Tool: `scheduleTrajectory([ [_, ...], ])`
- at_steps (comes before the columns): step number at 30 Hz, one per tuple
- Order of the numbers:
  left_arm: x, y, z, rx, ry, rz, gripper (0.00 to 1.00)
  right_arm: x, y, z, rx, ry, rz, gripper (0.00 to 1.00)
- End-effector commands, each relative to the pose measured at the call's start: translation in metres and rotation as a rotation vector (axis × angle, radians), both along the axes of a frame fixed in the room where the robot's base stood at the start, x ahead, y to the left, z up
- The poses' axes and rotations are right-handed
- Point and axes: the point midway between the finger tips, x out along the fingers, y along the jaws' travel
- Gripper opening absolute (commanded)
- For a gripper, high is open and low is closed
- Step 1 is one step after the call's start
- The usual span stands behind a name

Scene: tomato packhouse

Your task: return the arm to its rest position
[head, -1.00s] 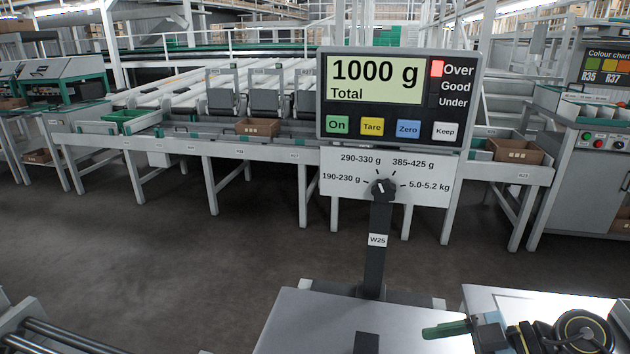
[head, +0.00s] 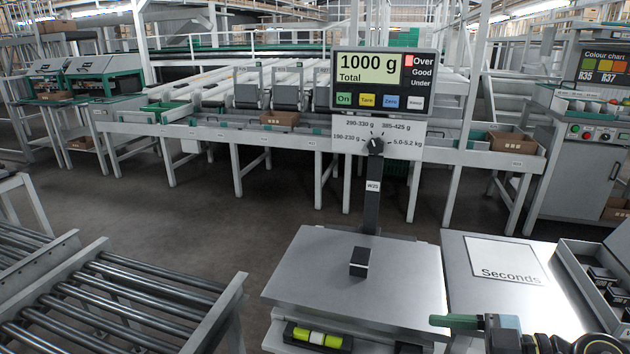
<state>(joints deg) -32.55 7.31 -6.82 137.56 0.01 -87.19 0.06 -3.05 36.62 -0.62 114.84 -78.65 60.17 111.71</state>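My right arm's gripper (head: 455,321) shows at the bottom right, seen from the side, with a green finger pointing left. Its fingers overlap, so I cannot tell whether it is open or shut; nothing shows in it. It appears in front of the right edge of the scale's steel plate (head: 300,285). A black block (head: 359,262) sits on that plate, apart from the gripper. The scale display (head: 383,80) reads 1000 g Total, with the red lamp beside Over lit. My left gripper is not in view.
A bench with a white Seconds sheet (head: 503,262) and a tray (head: 575,262) of dark items is at right. A shelf below the plate holds a yellow-green item (head: 318,338). Roller conveyors (head: 110,305) fill the lower left. Open floor (head: 200,215) lies beyond them.

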Motion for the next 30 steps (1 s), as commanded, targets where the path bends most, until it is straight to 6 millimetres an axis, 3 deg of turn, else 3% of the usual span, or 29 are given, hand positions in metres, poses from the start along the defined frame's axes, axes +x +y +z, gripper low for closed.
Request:
scheduleTrajectory([
  [9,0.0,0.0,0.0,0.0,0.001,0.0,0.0,0.019,0.01,0.045,0.264,-0.252,-0.239,0.82],
  [13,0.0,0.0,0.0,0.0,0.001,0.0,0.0,0.031,-0.005,0.062,0.37,-0.343,-0.471,0.82],
  [16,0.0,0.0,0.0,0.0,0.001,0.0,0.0,0.039,-0.026,0.062,0.404,-0.366,-0.685,0.82],
  [20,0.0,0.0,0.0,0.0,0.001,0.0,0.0,0.042,-0.056,0.043,0.372,-0.318,-0.963,0.82],
  [23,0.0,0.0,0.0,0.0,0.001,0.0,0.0,0.036,-0.075,0.015,0.291,-0.222,-1.152,0.82],
  [26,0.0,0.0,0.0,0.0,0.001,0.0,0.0,0.021,-0.088,-0.023,0.168,-0.08,-1.299,0.82],
  [30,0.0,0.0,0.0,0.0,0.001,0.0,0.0,-0.015,-0.091,-0.08,-0.055,0.178,-1.403,0.82],
])
